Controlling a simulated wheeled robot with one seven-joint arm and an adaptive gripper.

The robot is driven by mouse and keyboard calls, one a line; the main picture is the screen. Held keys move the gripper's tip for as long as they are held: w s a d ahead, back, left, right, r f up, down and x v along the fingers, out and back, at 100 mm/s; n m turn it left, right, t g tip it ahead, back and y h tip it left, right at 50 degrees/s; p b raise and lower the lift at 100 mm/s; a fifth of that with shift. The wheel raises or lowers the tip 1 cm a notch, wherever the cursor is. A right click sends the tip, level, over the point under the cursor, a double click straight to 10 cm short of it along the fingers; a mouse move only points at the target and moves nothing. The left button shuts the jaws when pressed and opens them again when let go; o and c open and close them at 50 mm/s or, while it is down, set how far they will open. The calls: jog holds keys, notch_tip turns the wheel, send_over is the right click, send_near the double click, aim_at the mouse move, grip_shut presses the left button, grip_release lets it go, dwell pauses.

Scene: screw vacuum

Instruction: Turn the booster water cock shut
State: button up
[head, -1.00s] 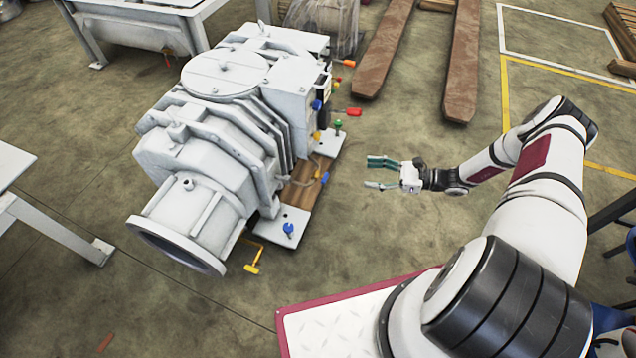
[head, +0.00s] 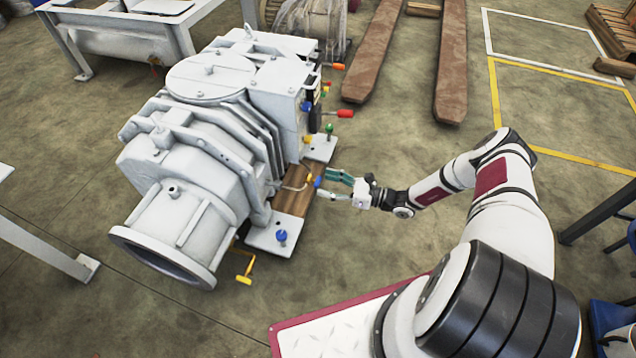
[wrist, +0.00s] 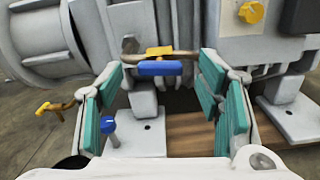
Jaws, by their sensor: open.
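A small cock with a blue lever (wrist: 160,68) and a yellow part (wrist: 160,51) on a brass-coloured pipe is at the low side of the white machine. I take it to be the booster water cock, though no label is readable. Its blue lever also shows in the head view (head: 318,182), just left of my gripper (head: 326,182). My gripper is open. In the wrist view the blue lever lies crosswise between the teal-padded fingers (wrist: 160,78), near their tips. I cannot tell whether either finger touches it.
The white machine (head: 205,165) fills the space left of my gripper. A red handle (head: 345,114), a green knob (head: 329,128), a blue knob (head: 282,236) and a yellow lever (head: 246,268) stick out nearby.

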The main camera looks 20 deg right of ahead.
aim_at(318, 181)
jog(key=shift+b+x, duration=0.3)
jog(key=shift+x, duration=1.55)
jog(key=c, duration=1.2)
